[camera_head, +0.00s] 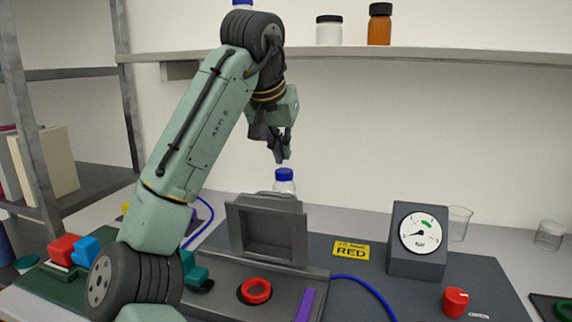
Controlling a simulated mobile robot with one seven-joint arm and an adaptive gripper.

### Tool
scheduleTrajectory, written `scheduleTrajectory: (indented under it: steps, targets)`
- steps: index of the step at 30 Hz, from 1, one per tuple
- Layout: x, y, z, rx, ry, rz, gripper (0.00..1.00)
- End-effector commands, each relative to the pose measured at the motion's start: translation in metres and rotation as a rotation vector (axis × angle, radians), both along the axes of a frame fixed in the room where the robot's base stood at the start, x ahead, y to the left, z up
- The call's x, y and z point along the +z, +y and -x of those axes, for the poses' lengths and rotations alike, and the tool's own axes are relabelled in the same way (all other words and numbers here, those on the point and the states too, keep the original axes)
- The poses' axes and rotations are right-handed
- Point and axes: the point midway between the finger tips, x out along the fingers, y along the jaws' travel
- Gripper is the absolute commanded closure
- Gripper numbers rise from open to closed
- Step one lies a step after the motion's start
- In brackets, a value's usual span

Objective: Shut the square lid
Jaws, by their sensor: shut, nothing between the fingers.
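The square lid (267,230) is a dark grey framed panel. It stands raised, tilted up at the back of the grey rig body (322,278). My gripper (281,160) is shut and empty. It hangs above and behind the lid's top edge, apart from it, over a blue-capped bottle (284,180). My arm hides part of the rig's left side.
A gauge box (419,240) stands right of the lid, with a yellow label (351,250) between. A red knob (455,302) and a blue hose (362,284) lie right. A purple strip (305,305) is beside the ring. A shelf (440,55) with jars runs above. Coloured blocks (65,249) sit left.

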Motion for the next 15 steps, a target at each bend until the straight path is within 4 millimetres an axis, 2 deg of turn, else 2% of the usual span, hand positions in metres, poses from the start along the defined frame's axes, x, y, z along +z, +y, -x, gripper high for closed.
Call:
scheduleTrajectory:
  steps: [5, 15]
  targets:
    - [-0.020, -0.005, -0.012, -0.003, 0.004, 0.002, 1.00]
    - [-0.079, -0.017, -0.050, -0.001, 0.000, 0.000, 1.00]
